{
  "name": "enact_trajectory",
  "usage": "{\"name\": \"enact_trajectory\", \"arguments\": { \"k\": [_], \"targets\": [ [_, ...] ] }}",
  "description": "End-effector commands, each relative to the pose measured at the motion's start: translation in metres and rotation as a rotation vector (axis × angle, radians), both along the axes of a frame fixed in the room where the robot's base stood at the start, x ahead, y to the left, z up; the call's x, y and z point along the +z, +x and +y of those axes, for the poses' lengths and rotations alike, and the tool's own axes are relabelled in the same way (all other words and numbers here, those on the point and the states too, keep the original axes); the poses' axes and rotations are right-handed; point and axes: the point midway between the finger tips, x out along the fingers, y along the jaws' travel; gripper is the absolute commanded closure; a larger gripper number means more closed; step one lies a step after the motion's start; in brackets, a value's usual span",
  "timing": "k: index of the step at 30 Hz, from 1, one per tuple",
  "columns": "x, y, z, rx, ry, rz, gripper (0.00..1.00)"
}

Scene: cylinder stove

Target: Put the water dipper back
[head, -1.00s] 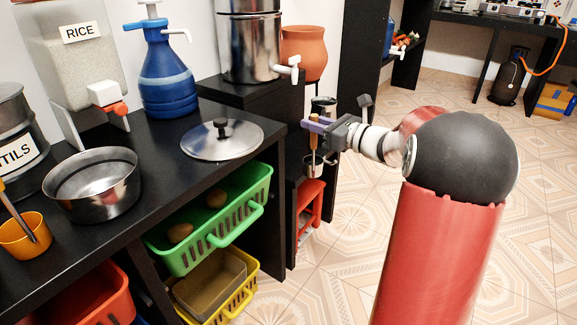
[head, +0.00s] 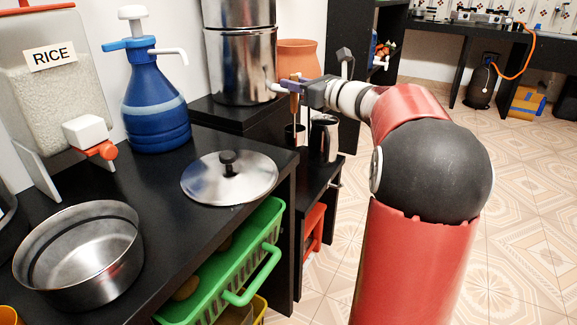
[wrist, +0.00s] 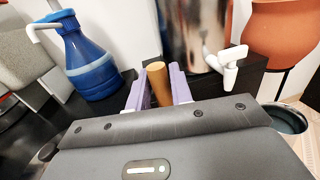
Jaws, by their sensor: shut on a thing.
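The water dipper has a wooden handle (head: 294,105) and a small dark cup (head: 295,134) hanging at its lower end. My gripper (head: 288,88) is shut around the upper part of the handle and holds the dipper roughly upright. In the wrist view, the round wooden handle (wrist: 159,86) stands between the lilac fingers; the dipper's cup is hidden there. The gripper is in front of the steel water container (head: 240,65) and its white tap. I cannot tell whether the dipper touches anything.
A clay pot (head: 299,56) stands behind the gripper. A metal mug (head: 323,138) stands close right of the dipper. The black counter at left holds a lid (head: 230,180), a pot (head: 80,258), a blue pump jug (head: 155,105) and a rice dispenser (head: 45,100).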

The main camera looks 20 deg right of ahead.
Motion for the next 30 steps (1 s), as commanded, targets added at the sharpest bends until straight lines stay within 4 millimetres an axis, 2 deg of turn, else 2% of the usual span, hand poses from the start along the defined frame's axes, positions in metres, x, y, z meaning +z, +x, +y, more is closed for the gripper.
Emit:
{"name": "enact_trajectory", "arguments": {
  "k": [1, 3, 10, 19, 27, 30],
  "targets": [
    [-0.019, 0.000, -0.001, -0.001, 0.005, 0.005, 1.00],
    [-0.039, 0.000, 0.000, 0.000, 0.004, 0.004, 1.00],
    [-0.095, 0.000, 0.000, 0.001, 0.004, 0.003, 1.00],
    [-0.125, 0.000, 0.000, 0.001, 0.002, 0.001, 1.00],
    [-0.169, 0.000, 0.000, 0.001, 0.002, 0.001, 1.00],
    [-0.173, 0.000, 0.000, 0.001, 0.001, 0.000, 1.00]
  ]
}}
